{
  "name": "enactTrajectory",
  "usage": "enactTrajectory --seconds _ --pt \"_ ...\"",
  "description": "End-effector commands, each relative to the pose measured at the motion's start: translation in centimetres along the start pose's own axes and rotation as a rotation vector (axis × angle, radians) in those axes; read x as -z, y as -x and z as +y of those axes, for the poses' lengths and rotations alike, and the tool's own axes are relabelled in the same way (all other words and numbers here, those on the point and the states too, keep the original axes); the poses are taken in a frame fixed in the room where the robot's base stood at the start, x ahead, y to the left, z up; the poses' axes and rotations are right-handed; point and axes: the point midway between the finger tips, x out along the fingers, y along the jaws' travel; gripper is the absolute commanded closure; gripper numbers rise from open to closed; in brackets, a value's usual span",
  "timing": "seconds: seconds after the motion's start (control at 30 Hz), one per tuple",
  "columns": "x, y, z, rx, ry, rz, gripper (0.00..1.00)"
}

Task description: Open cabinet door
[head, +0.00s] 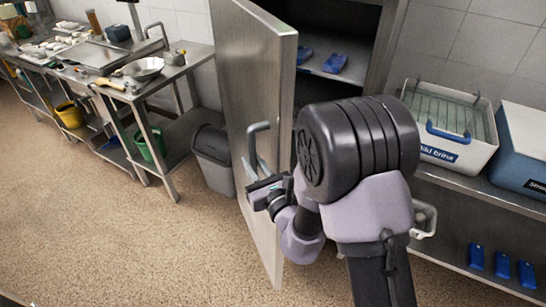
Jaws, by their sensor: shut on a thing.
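The metal cabinet door (265,80) stands swung well open, its edge toward me. The cabinet (378,50) behind it shows a dark inside with shelves. A grey bar handle (254,140) sticks out from the door at mid height. My gripper (262,179) is at the lower part of the handle and shut on it. The fingertips are small in the view and overlap the handle. My arm hides the lower part of the cabinet opening.
Blue items (334,63) lie on a cabinet shelf. A grey bin (213,158) stands left of the door near a steel table (190,62). At right, a steel shelf holds a white basket (455,150) and a blue box (530,150). The floor (130,240) at front left is clear.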

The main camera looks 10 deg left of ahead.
Motion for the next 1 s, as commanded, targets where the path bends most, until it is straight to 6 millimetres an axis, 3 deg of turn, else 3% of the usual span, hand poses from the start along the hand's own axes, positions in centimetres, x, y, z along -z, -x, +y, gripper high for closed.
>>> enactTrajectory --seconds 0.1,0.3,0.77,0.8,1.0 --pt "-0.2 -0.5 2.2 -0.004 0.001 -0.002 1.00" --pt "-0.2 -1.0 4.0 0.000 0.001 -0.004 1.00" --pt "-0.2 -1.1 4.4 0.002 0.000 -0.006 1.00" --pt "-0.2 -1.1 4.4 0.002 0.000 -0.006 0.74" --pt "-0.1 -1.1 4.4 0.001 0.000 -0.004 0.71"
